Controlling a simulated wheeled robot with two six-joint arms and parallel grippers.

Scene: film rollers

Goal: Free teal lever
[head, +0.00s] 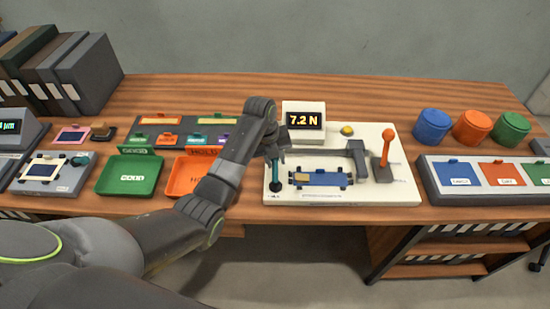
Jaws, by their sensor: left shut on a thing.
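The teal lever (275,180) stands at the left end of a white fixture board (340,197); its upper part is hidden by my left gripper. My left gripper (275,160) points down over the lever and is shut on it. An orange lever (388,142) stands upright at the right side of the board. Between them lies a blue strip (325,180) with black rollers or clips at its edges. A grey bracket (358,155) stands behind the strip. My right gripper is not in view.
A display reading 7.2 N (305,120) stands behind the board, near a yellow button (347,130). Green GOOD (130,176) and orange HOLD (187,176) trays lie to the left, the latter partly behind my arm. Blue, orange and green round containers (433,127) stand at the right.

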